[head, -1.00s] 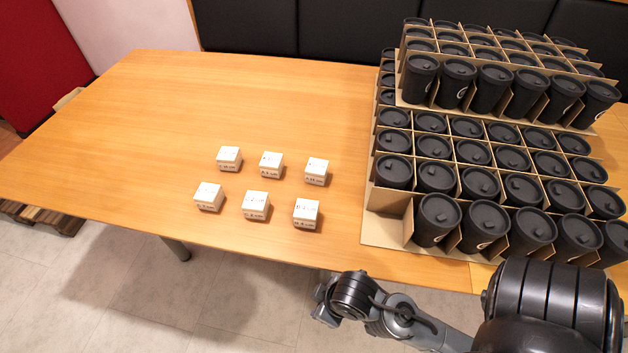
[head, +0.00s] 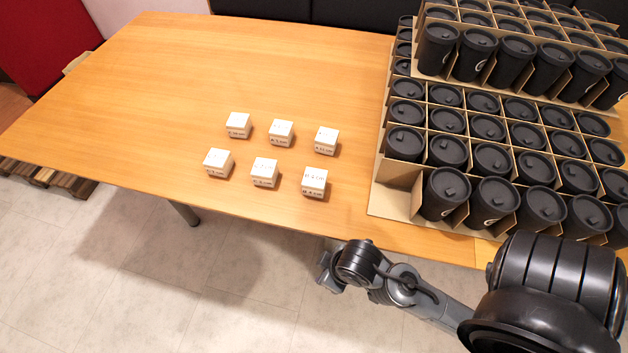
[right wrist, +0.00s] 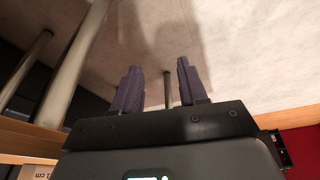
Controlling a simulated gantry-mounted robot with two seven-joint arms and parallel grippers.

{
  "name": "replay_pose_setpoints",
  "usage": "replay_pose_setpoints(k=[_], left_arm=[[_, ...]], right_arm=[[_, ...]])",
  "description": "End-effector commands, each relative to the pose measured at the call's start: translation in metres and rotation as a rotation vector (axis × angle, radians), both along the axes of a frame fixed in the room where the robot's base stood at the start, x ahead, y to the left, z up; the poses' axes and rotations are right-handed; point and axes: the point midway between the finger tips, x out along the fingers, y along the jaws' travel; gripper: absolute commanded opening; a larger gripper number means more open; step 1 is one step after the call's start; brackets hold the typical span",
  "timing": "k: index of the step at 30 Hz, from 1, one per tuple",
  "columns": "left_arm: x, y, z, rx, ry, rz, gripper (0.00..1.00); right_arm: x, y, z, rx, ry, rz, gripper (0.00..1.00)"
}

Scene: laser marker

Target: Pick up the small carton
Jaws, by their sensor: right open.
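Several small white cartons with dark print stand in two rows on the wooden table, left of the cups. The back row has a left (head: 238,125), a middle (head: 281,133) and a right carton (head: 326,140). The front row has a left (head: 218,162), a middle (head: 264,172) and a right carton (head: 313,182). My right gripper (right wrist: 160,68) is open and empty in the right wrist view, with floor behind its fingers. In the head view my right arm's end is off the table's front edge, apart from the cartons. A printed label (right wrist: 42,173) shows at the wrist view's lower left.
Stacked cardboard dividers full of black lidded cups (head: 493,200) fill the table's right side. The wooden table (head: 150,100) is clear left of and behind the cartons. In the right wrist view metal table legs (right wrist: 72,65) stand left of my fingers.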

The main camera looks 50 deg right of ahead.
Motion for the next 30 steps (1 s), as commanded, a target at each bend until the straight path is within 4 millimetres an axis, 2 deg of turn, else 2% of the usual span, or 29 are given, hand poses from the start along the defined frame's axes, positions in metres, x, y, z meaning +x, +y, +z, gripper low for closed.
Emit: replay_pose_setpoints(k=[14,15,24,30], left_arm=[[0.0000,0.0000,0.0000,0.000,0.000,0.000,0.43],[0.0000,0.0000,0.0000,0.000,0.000,0.000,0.43],[0.0000,0.0000,0.0000,0.000,0.000,0.000,0.43],[-0.0001,0.0000,0.0000,0.000,0.000,0.000,0.43]], right_arm=[[0.0000,0.0000,0.0000,0.000,0.000,0.000,0.43],[0.0000,0.0000,0.0000,0.000,0.000,0.000,0.44],[0.0000,0.0001,0.0000,0.000,0.000,0.000,0.88],[0.0000,0.0001,0.0000,0.000,0.000,0.000,0.88]])
